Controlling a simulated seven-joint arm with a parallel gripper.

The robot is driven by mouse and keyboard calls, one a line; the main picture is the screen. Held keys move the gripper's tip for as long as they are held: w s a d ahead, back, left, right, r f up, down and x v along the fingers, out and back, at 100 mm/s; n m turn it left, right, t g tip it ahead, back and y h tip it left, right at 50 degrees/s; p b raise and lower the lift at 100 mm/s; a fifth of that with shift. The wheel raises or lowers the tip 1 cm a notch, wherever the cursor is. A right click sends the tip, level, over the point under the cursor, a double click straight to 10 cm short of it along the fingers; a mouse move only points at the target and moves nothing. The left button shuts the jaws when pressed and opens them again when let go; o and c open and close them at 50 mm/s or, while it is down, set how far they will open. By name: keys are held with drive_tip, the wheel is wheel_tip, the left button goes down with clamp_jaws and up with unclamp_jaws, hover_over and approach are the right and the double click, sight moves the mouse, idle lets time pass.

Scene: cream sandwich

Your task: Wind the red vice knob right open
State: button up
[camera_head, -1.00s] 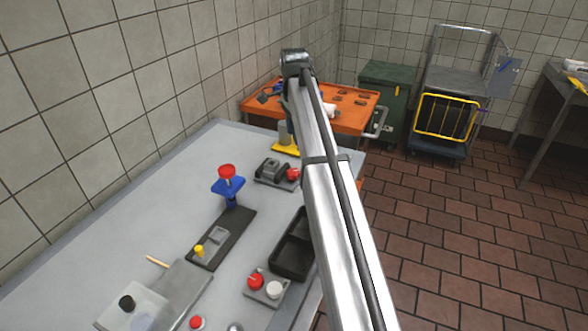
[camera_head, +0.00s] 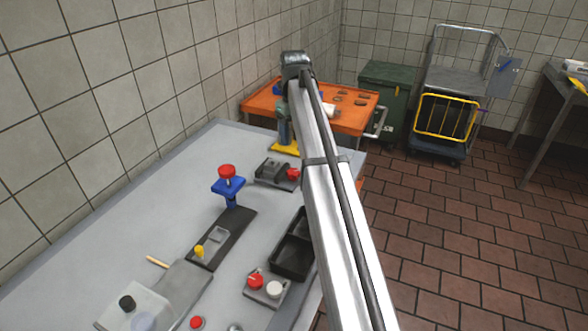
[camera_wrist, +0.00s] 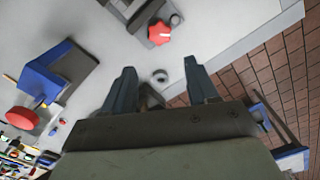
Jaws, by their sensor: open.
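The vice (camera_head: 271,171) is a small dark grey block on a plate near the far right end of the bench. Its red knob (camera_head: 293,174) faces right. In the wrist view the vice (camera_wrist: 137,17) and its lobed red knob (camera_wrist: 160,33) sit at the top, beyond my fingertips. My gripper (camera_wrist: 159,66) is open, with its two fingers apart and nothing held. It is apart from the knob. In the head view my gripper (camera_head: 284,122) points down beyond the vice, partly hidden by my arm.
A yellow-based fixture (camera_head: 284,148) stands just beyond the vice. A blue stand with a red top (camera_head: 228,171) is to its left. A black tray (camera_head: 292,258) and a red-and-white knob panel (camera_head: 266,287) lie nearer. An orange table (camera_head: 350,120) is behind.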

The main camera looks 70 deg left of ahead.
sight(294, 172)
wheel_tip(294, 172, down, 13)
drive_tip(key=shift+f, duration=0.15)
idle(0.4)
drive_tip(key=c, duration=0.8)
drive_tip(key=shift+n, duration=0.4)
drive_tip(key=shift+w+a+n, duration=0.1)
drive_tip(key=shift+n, duration=2.5)
